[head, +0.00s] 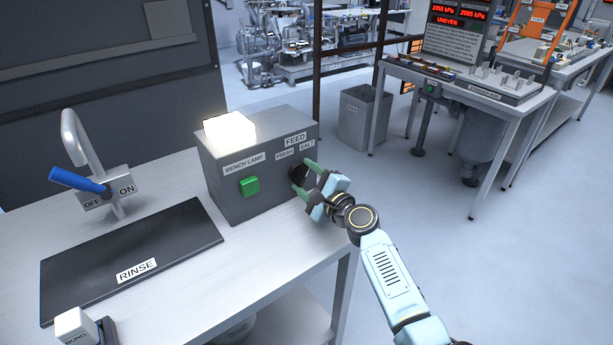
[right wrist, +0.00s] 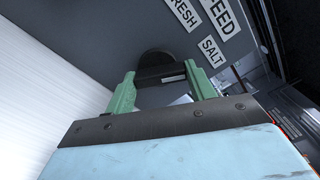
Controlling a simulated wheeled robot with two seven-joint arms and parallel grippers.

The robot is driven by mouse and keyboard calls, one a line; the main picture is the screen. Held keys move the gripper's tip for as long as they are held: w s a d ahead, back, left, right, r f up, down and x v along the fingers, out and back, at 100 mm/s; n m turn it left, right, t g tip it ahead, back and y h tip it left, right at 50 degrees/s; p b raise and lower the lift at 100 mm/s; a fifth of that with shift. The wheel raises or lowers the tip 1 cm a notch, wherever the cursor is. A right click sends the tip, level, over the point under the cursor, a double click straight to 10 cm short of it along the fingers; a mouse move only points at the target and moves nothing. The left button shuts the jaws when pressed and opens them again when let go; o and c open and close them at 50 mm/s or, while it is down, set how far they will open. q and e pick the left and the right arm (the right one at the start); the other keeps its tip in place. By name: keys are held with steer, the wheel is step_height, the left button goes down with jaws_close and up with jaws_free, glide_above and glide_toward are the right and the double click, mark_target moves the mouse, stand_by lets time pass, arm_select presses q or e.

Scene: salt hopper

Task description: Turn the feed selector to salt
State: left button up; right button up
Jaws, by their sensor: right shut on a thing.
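The feed selector is a black round knob (head: 297,172) on the right part of the grey box's front (head: 225,190). Above it are the labels FEED, FRESH and SALT (head: 307,144). In the right wrist view the knob (right wrist: 157,62) shows a raised bar with a pale strip on it; I cannot tell which label it points to. My right gripper (head: 303,178) is at the knob, its green fingers on either side of the bar. In the right wrist view the gripper (right wrist: 160,74) is shut on the knob. My left gripper is not in view.
The box also carries a lit bench lamp (head: 229,127) and a green button (head: 249,186). Left on the bench are a tap with a blue lever (head: 80,181), a dark RINSE mat (head: 190,240) and a white BUNG block (head: 75,326). Open floor lies to the right.

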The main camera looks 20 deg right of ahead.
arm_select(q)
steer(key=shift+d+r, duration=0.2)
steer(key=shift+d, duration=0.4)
arm_select(e)
steer(key=shift+m, duration=0.6)
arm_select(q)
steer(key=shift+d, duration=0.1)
arm_select(e)
steer(key=o, duration=1)
steer(key=shift+s+d, duration=0.1)
steer(key=shift+s, duration=0.1)
steer(key=p+v, duration=0.1)
steer(key=v, duration=1.1)
steer(key=shift+p, duration=0.4)
steer(key=shift+s+d, duration=0.15)
steer(key=shift+s, duration=0.3)
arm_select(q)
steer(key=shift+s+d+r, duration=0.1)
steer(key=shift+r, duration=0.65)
